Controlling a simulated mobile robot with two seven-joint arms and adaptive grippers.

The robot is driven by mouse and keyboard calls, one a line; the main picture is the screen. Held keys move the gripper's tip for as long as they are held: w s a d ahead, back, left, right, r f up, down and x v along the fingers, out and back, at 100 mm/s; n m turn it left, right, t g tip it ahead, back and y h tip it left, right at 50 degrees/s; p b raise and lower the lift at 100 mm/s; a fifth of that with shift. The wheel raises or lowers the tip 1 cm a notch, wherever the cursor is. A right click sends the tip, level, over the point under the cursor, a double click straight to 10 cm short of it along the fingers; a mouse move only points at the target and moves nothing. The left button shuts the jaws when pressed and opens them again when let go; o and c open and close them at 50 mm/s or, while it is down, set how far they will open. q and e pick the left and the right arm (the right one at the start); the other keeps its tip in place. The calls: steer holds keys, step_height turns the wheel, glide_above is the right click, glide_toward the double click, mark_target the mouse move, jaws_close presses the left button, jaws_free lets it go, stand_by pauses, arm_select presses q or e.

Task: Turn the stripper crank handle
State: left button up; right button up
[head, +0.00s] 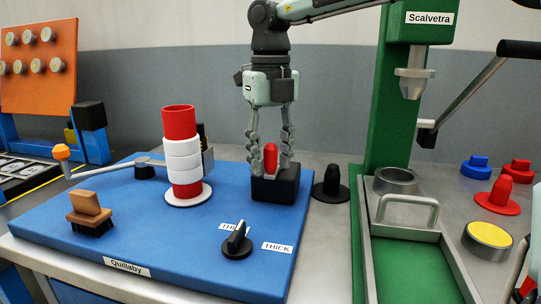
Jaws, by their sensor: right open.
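A crank with an orange knob (61,152) lies at the left of the blue Quillaby base (185,240). My right gripper (270,155) points straight down over the back right of the base. It is open, with its fingers on either side of a red peg (270,158) in a black block (276,188). I cannot tell whether the fingers touch the peg. The gripper is well to the right of the crank knob.
A red bobbin with white bands (184,160) stands between crank and gripper. A brush (88,210) and a black selector knob (237,243) sit in front. A green Scalvetra press (392,110) with a black-handled lever (520,48) stands at right.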

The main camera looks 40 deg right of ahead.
jaws_close()
